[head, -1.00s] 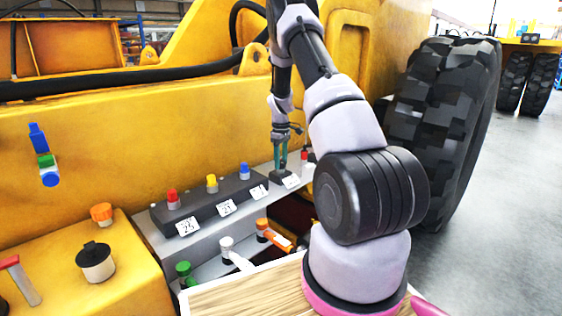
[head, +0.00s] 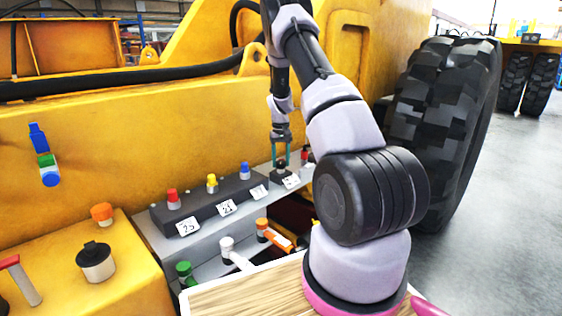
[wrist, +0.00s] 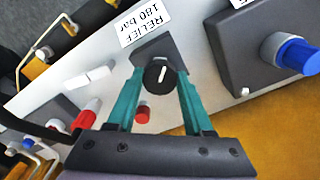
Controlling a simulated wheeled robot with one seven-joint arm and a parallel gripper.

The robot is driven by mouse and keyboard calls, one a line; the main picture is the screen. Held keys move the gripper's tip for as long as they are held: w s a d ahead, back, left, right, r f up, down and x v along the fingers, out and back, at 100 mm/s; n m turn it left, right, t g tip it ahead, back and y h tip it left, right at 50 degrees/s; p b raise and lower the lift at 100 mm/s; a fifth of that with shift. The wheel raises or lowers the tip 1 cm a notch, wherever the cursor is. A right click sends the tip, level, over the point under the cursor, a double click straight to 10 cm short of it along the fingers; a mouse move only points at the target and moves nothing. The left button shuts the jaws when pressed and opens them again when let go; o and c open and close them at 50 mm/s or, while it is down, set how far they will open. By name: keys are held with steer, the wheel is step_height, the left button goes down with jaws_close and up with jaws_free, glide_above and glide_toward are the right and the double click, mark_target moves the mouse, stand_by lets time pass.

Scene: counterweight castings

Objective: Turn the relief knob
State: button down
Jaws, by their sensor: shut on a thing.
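The relief knob (wrist: 158,73) is a round black knob with a white pointer line, on a dark block. In the wrist view its line points up, leaning slightly right, towards the white label (wrist: 150,20) reading "RELIEF 180 bar". My gripper (wrist: 159,76) has its two teal fingers on either side of the knob, shut on it. In the head view my gripper (head: 281,160) points down over the knob (head: 281,166) at the far right of the grey panel, and the fingers partly hide the knob. The label (head: 291,182) is in front of it.
A dark block (head: 212,203) with red, yellow and blue knobs stands left of the relief knob. A red knob (wrist: 86,115) and a small red button (wrist: 142,113) are close to my fingers. Levers with white (head: 227,245) and orange handles are below. A large tyre (head: 445,110) stands at right.

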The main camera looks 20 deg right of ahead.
mark_target(281, 162)
steer(key=m, duration=0.5)
steer(key=shift+m, duration=0.3)
steer(key=m, duration=0.5)
steer(key=shift+m, duration=0.3)
steer(key=shift+c, duration=1.5)
jaws_free()
step_height(281, 162, up, 11)
steer(key=shift+f, duration=0.1)
